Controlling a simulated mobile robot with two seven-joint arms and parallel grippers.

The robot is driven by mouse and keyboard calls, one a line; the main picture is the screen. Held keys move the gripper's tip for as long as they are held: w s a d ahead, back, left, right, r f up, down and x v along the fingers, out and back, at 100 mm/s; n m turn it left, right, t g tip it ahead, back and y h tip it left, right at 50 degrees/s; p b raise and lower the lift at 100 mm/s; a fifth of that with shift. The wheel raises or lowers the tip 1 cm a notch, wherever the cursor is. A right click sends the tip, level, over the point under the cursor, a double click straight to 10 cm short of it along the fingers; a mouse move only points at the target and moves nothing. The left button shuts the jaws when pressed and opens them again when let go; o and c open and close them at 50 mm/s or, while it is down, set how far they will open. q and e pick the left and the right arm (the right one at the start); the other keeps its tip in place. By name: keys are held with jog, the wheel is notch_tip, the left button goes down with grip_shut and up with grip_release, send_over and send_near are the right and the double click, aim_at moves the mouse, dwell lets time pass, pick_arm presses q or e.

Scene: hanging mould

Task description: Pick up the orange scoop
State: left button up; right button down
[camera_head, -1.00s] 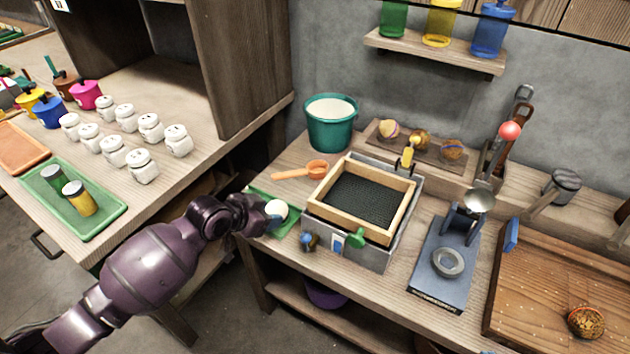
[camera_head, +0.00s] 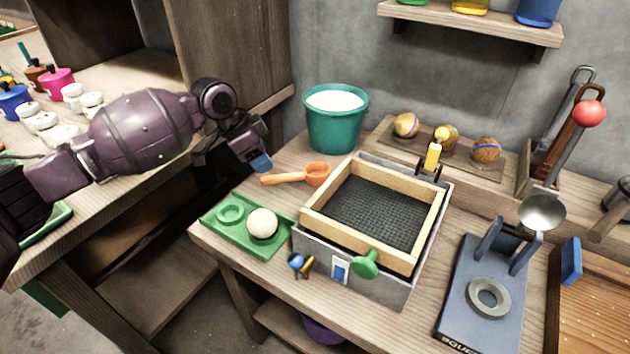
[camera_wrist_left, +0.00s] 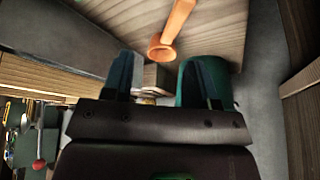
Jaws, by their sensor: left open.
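The orange scoop (camera_head: 297,176) lies on the workbench between the teal bucket (camera_head: 336,125) and the wooden-framed sieve box (camera_head: 372,210). Its handle points left and its bowl is at the right. My left gripper (camera_head: 258,163) is open and empty, just behind and left of the handle end, apart from the scoop. In the left wrist view the scoop (camera_wrist_left: 174,28) shows beyond the open fingers (camera_wrist_left: 163,78), bowl nearest, its handle running off the top edge. My right gripper is not in view.
A green tray (camera_head: 238,243) with a pale ball (camera_head: 263,223) sits in front of the scoop. A wooden rack (camera_head: 460,160) with several round pieces stands behind the sieve box. A blue-grey press (camera_head: 478,300) stands to the right. White jars (camera_head: 62,135) stand on the left table.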

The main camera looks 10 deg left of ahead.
pick_arm(q)
jog(key=shift+w+a+r+g+b, duration=0.25)
jog(key=shift+w+a+b, duration=0.2)
jog(key=shift+w, duration=0.3)
jog(key=b, duration=0.1)
send_over(274, 178)
jog(key=s, duration=0.1)
jog(key=f, duration=0.4)
jog(key=shift+a+f, duration=0.3)
jog(key=shift+a, duration=0.1)
jog(key=shift+w+d+f+b, duration=0.1)
jog(key=shift+d+f+b, duration=0.05)
jog(key=shift+f+b, duration=0.25)
jog(key=f, duration=0.1)
jog(key=f+b, duration=0.1)
jog(key=f, duration=0.1)
jog(key=f+b, duration=0.1)
jog(key=f, duration=0.1)
jog(key=shift+w+d, duration=0.1)
jog(key=shift+w, duration=0.3)
jog(key=shift+w+d+f, duration=0.1)
jog(key=shift+r, duration=0.25)
jog(key=c, duration=0.9)
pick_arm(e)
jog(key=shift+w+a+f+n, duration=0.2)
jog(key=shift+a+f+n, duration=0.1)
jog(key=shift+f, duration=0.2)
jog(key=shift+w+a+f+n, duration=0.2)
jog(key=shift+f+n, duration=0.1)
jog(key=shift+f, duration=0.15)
